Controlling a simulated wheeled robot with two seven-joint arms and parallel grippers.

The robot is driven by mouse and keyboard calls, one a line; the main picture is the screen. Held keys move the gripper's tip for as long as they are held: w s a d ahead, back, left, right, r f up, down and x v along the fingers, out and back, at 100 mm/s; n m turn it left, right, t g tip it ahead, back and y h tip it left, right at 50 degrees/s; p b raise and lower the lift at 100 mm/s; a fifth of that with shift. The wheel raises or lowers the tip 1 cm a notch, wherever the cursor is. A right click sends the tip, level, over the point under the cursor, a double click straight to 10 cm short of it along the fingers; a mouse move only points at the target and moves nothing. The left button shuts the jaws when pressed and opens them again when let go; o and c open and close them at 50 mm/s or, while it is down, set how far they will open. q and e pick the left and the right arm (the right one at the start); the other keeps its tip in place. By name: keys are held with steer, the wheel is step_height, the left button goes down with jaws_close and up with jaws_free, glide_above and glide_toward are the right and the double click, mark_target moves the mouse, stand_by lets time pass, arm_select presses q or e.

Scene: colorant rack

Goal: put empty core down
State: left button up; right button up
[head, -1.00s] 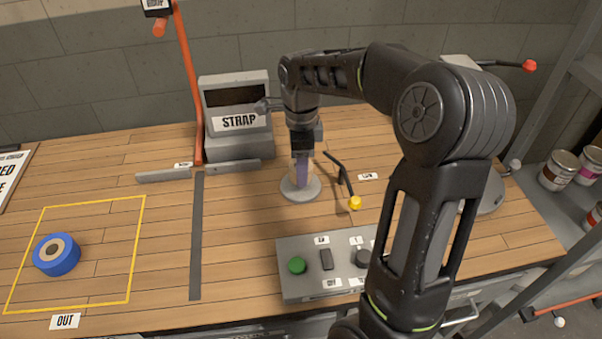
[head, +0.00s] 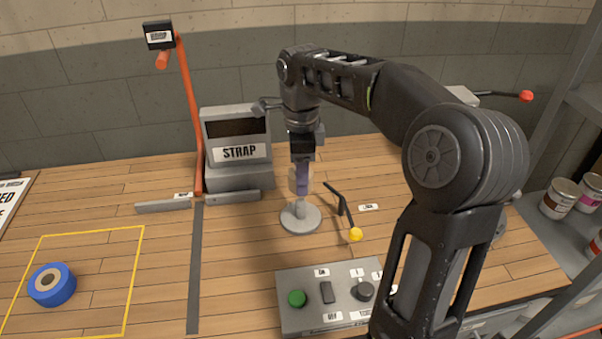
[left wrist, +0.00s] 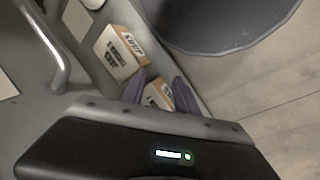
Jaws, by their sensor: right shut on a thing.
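My right gripper (head: 302,188) is shut on the empty core (head: 292,180), a pale short tube partly hidden by the purple finger. It holds the core upright above a round grey disc stand (head: 300,222); the core appears clear of the disc. My left gripper (left wrist: 160,92) shows only in the left wrist view. Its two purple fingers are apart, with a labelled box visible beyond them and nothing clearly held.
A blue tape roll (head: 52,285) lies inside the yellow OUT outline (head: 134,270) at left. A STRAP machine (head: 238,150) stands behind. A black lever with a yellow knob (head: 355,234) and a button panel (head: 285,320) are near the stand. Cartons (left wrist: 120,53) show in the left wrist view.

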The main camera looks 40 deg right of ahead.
steer(key=shift+a, duration=0.1)
steer(key=w+a+f+n, duration=0.2)
steer(key=a+n, duration=0.3)
steer(key=n, duration=0.3)
steer(key=w+a+f+n, duration=0.2)
steer(key=w+a+n, duration=0.1)
steer(key=a+n, duration=0.3)
steer(key=w+a+f+n, duration=0.2)
steer(key=a+n, duration=0.4)
steer(key=n, duration=0.3)
steer(key=shift+w+a+f+n, duration=0.1)
steer(key=shift+w+n, duration=0.15)
steer(key=shift+n, duration=0.15)
steer(key=shift+w+a+f+n, duration=0.1)
steer(key=shift+a+n, duration=0.35)
steer(key=shift+n, duration=0.15)
